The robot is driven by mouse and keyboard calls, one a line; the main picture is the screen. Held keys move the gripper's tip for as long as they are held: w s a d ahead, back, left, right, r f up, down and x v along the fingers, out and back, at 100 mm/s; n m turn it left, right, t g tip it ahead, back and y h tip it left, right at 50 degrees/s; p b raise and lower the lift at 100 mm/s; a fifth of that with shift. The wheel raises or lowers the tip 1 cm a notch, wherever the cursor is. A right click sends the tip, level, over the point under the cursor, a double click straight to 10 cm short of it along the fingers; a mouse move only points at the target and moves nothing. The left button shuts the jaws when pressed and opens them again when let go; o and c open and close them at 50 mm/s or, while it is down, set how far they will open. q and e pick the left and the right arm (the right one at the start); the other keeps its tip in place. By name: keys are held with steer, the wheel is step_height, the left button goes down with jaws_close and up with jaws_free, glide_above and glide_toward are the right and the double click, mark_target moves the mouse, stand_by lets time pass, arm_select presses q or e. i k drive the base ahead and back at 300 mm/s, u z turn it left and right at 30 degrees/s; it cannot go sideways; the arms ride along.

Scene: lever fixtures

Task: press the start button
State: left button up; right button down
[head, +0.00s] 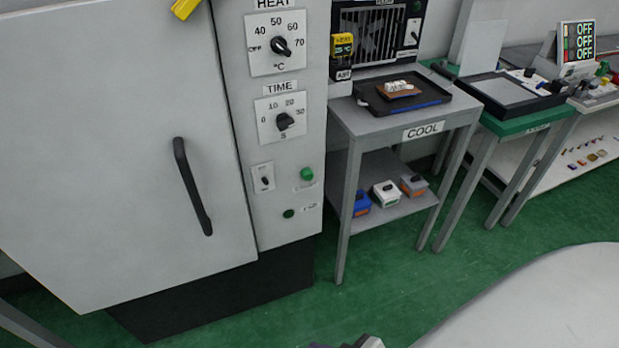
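A tall grey cabinet has a control panel to the right of its large door (120,150). A bright green round button (306,173) sits low on this panel, with a small label under it that is too small to read. A darker green round button or lamp (289,213) lies below and left of it, also with an unreadable label. I cannot tell from the labels which one is the start button. Nothing touches either one. Neither gripper can be made out; a small grey and dark part at the bottom edge cannot be identified.
Above the button are a HEAT dial (281,46), a TIME dial (284,122) and a small switch (264,178). The door's black handle (192,186) sticks out at left. A COOL table (425,131) stands close at right. Green floor (385,275) in front is clear.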

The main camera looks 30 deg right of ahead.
mark_target(307, 173)
steer(key=k, duration=0.5)
steer(key=z, duration=1.9)
steer(key=i, duration=1.05)
steer(key=u, duration=2.1)
